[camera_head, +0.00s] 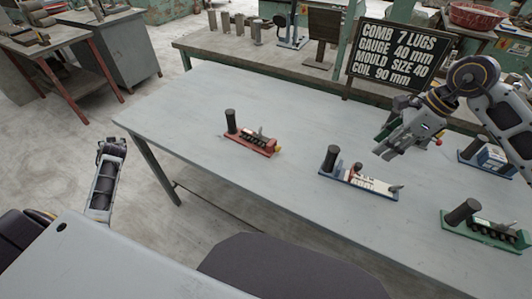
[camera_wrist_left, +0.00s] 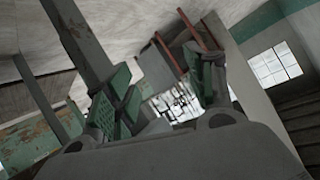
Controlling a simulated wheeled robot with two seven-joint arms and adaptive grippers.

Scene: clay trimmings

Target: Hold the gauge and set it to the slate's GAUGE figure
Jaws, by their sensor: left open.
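The slate (camera_head: 397,56) stands behind the table and reads "GAUGE 40 mm" on its second line. A blue-based device (camera_head: 362,183) with a dark upright post and a pale marked face lies at the table's front middle; it may be the gauge, but I cannot read its setting. My right gripper (camera_head: 386,149) hangs above the table, behind and right of this device and apart from it; its finger gap is unclear. My left arm is low at the left, off the table. In the left wrist view, my left gripper (camera_wrist_left: 165,80) is open and empty.
A red device (camera_head: 250,143) lies left of the blue one, and a green device (camera_head: 487,231) lies at the right. Another blue device (camera_head: 487,157) sits behind, partly beyond my right arm. The table's left part (camera_head: 170,115) is clear. A rear bench (camera_head: 225,50) holds several cylinders.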

